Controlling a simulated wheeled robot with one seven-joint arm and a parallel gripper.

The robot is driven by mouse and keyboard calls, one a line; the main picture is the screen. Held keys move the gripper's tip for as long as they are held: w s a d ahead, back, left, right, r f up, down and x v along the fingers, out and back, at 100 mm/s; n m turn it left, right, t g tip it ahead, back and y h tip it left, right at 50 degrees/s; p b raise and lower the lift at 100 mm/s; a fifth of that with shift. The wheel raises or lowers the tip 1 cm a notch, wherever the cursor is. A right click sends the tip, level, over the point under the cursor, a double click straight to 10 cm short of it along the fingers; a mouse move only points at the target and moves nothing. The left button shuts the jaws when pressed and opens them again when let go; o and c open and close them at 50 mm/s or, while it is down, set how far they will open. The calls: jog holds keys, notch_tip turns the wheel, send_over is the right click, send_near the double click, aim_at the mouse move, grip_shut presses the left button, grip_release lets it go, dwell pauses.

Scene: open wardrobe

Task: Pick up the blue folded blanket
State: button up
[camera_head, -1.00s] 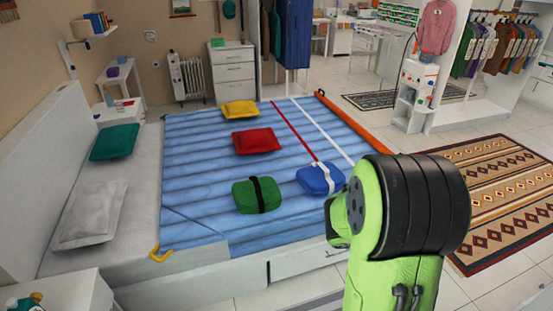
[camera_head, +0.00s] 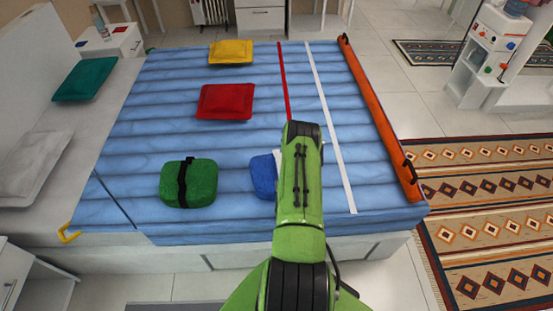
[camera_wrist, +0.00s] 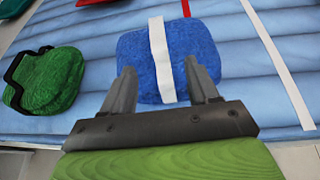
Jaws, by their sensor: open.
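The blue folded blanket (camera_wrist: 196,43) has a white strap around it and lies on the blue bed cover (camera_wrist: 242,100). In the head view the blanket (camera_head: 263,177) is mostly hidden behind my green arm. In the wrist view my gripper (camera_wrist: 162,72) is open and empty. Its two fingers point at the near side of the blanket, with their tips at or over its near part. I cannot tell whether they touch it.
A green folded blanket (camera_head: 189,183) with a black strap lies to the left. A red pillow (camera_head: 225,101) and a yellow pillow (camera_head: 231,52) lie farther back. An orange rail (camera_head: 380,120) runs along the bed's right side.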

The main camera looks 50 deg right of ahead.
jog(key=shift+n, duration=0.3)
jog(key=b+x, duration=0.1)
jog(key=x, duration=0.8)
jog(key=shift+w+a+f+b, duration=0.1)
jog(key=shift+w+f+b, duration=0.1)
jog(key=shift+b, duration=0.15)
jog(key=x, duration=0.6)
jog(key=shift+w+d+r, duration=0.2)
jog(key=shift+d+r, duration=0.05)
jog(key=shift+r, duration=0.05)
grip_shut()
